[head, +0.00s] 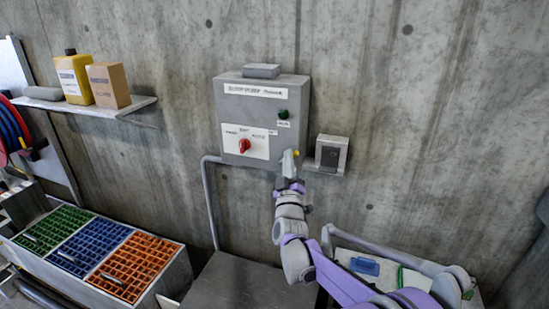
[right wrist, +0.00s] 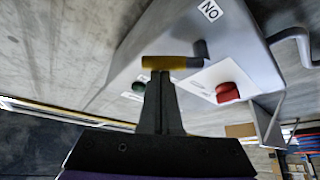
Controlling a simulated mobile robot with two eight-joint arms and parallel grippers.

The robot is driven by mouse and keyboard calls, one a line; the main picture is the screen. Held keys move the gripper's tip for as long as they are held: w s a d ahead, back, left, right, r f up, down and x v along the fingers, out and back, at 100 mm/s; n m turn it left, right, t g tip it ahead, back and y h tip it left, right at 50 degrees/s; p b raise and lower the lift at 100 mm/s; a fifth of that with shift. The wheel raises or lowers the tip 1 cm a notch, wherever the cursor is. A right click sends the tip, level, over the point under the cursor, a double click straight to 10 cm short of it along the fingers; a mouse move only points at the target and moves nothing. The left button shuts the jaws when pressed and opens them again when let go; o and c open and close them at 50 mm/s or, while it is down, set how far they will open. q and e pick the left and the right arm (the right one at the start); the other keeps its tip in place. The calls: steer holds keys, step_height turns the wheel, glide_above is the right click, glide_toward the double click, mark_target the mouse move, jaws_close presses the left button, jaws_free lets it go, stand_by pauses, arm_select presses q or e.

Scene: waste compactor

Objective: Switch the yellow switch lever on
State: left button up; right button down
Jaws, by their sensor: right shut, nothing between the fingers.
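The yellow switch lever (right wrist: 172,62) sits on the side of a grey control box (head: 262,110). In the right wrist view it lies roughly level, with a dark pivot at its right end. In the head view only a small yellow bit (head: 296,153) shows beside the gripper. My right gripper (head: 289,160) is shut and empty at the box's lower right corner. In the right wrist view its fingertips (right wrist: 160,76) reach the lever's near edge; whether they touch cannot be told. My left gripper is not in view.
The box front has a red knob (head: 244,145) and a green button (head: 283,114). An ON label (right wrist: 210,10) is on its side. A small grey box (head: 331,153) sits close right of the gripper. A shelf (head: 130,108) is at left.

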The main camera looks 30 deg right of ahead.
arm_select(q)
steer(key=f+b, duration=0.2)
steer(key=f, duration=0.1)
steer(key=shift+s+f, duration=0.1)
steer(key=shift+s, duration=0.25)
arm_select(e)
steer(key=f+m+g+h, duration=0.1)
steer(key=m+h, duration=0.1)
steer(key=m, duration=0.1)
steer(key=m+g+h, duration=0.1)
steer(key=m+h, duration=0.1)
steer(key=m, duration=0.1)
steer(key=s+d+f+m+g+h, duration=0.1)
steer(key=m, duration=0.3)
steer(key=shift+f+h, duration=0.3)
steer(key=shift+h, duration=0.1)
